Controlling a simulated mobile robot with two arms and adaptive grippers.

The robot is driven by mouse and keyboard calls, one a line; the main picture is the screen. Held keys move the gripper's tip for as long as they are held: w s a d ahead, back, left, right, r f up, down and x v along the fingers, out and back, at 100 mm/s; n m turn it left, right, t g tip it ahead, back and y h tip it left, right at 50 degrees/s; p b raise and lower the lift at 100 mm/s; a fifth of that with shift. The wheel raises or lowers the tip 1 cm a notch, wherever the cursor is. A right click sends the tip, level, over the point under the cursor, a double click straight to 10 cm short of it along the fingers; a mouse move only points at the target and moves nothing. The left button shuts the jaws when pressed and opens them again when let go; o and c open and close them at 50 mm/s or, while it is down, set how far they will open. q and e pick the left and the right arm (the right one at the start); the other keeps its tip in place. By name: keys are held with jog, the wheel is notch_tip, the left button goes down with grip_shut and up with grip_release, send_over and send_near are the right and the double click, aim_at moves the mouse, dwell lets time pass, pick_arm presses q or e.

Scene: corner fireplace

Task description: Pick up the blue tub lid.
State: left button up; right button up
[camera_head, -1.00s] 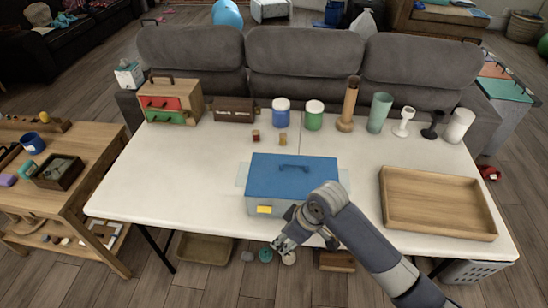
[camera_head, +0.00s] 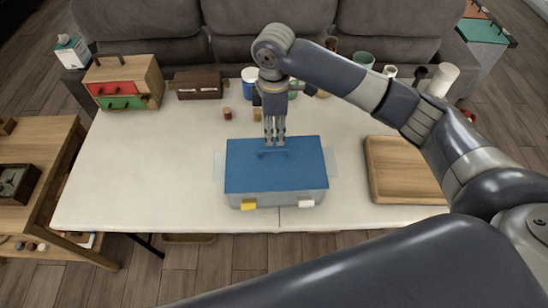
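The blue tub lid (camera_head: 250,177) lies flat on a pale tub (camera_head: 278,199) in the middle of the white table. Its low blue handle (camera_head: 263,154) is near the lid's far part. My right gripper (camera_head: 275,143) points straight down at the handle, its fingertips close to or at it. From this angle I cannot tell whether the fingers touch the handle or how far apart they are. A yellow clip (camera_head: 248,204) and a white clip (camera_head: 306,203) show on the tub's front. My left gripper is not in view.
A wooden tray (camera_head: 395,180) is right of the tub. Two small jars (camera_head: 227,113) stand behind it. A drawer box (camera_head: 125,85) and a dark case (camera_head: 196,86) stand at the back left. My arm partly hides the cups behind. The table's left side is clear.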

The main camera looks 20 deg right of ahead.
aim_at(275, 149)
jog(key=shift+f, duration=0.95)
jog(key=shift+w+f, duration=0.1)
jog(key=shift+f, duration=0.2)
notch_tip(275, 149, down, 4)
jog(key=shift+d+r+p, duration=0.1)
jog(key=shift+r+p, duration=0.1)
jog(key=shift+p, duration=0.7)
jog(key=shift+f, duration=0.6)
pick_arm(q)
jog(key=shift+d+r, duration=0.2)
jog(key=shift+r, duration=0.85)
pick_arm(e)
grip_shut()
